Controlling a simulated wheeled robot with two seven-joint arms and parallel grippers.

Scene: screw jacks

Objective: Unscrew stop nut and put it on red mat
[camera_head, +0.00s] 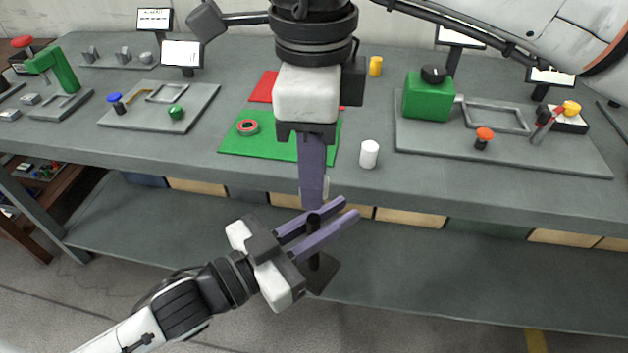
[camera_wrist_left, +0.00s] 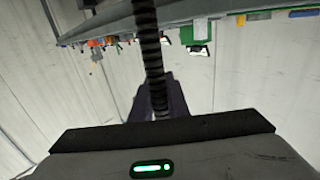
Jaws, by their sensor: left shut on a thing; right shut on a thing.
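My left gripper (camera_head: 335,220) is shut on a black screw jack (camera_head: 314,262) in front of the bench. The jack's post stands between the purple fingers, with a dark square base plate below. In the left wrist view, a black threaded rod (camera_wrist_left: 151,50) runs up between the left fingers (camera_wrist_left: 160,100). My right gripper (camera_head: 313,195) points down just above the post. It is shut on a small pale thing (camera_head: 325,187) at its fingertips, mostly hidden, perhaps the stop nut. The red mat (camera_head: 263,88) lies on the bench, partly hidden behind my right gripper.
A green mat (camera_head: 232,143) with a red-rimmed ring (camera_head: 248,128) lies before the red mat. A white cylinder (camera_head: 369,153) stands to its right. A grey board (camera_head: 560,155) with a green block (camera_head: 428,98) lies right, another grey board (camera_head: 200,100) left. A yellow cylinder (camera_head: 375,66) stands behind.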

